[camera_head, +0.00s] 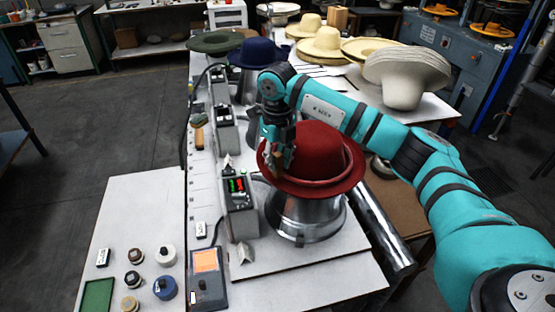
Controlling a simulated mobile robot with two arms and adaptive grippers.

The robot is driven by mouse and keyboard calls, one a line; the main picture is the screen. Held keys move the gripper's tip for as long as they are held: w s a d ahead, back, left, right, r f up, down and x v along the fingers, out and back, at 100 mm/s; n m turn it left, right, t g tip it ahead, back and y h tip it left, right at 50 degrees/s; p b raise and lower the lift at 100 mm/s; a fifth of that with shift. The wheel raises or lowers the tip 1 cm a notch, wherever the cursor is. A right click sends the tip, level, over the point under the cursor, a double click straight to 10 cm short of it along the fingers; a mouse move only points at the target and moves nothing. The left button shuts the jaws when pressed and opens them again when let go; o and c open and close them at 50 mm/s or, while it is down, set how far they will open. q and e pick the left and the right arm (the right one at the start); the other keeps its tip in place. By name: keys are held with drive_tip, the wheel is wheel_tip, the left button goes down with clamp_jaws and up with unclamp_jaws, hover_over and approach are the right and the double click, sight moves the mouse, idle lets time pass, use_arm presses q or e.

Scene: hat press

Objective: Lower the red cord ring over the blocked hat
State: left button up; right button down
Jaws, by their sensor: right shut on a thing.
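The dark red blocked hat (322,142) sits brim down on a metal stand (300,215) at the front of the bench. The red cord ring (318,182) shows as a lighter curved line around the front of the crown, close to the brim. Its far side is hidden behind the crown. My right gripper (280,163) points down at the left side of the crown and is shut on the ring. The fingertips are small and partly dark. My left gripper is not in view.
A control box (238,200) with a lit display stands left of the stand. A blue hat (258,54) and a green hat (215,42) stand farther back. Stacked cream hats (408,70) are at back right. Small round pots lie on the front left table (130,215).

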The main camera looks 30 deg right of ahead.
idle(0.3)
drive_tip(key=shift+f+b, duration=0.3)
drive_tip(key=shift+f, duration=0.05)
idle(0.4)
drive_tip(key=c, duration=1.1)
unclamp_jaws()
drive_tip(key=shift+r, duration=0.15)
drive_tip(key=shift+r+p, duration=2.35)
drive_tip(key=shift+r, duration=1.3)
drive_tip(key=shift+a+f, duration=0.1)
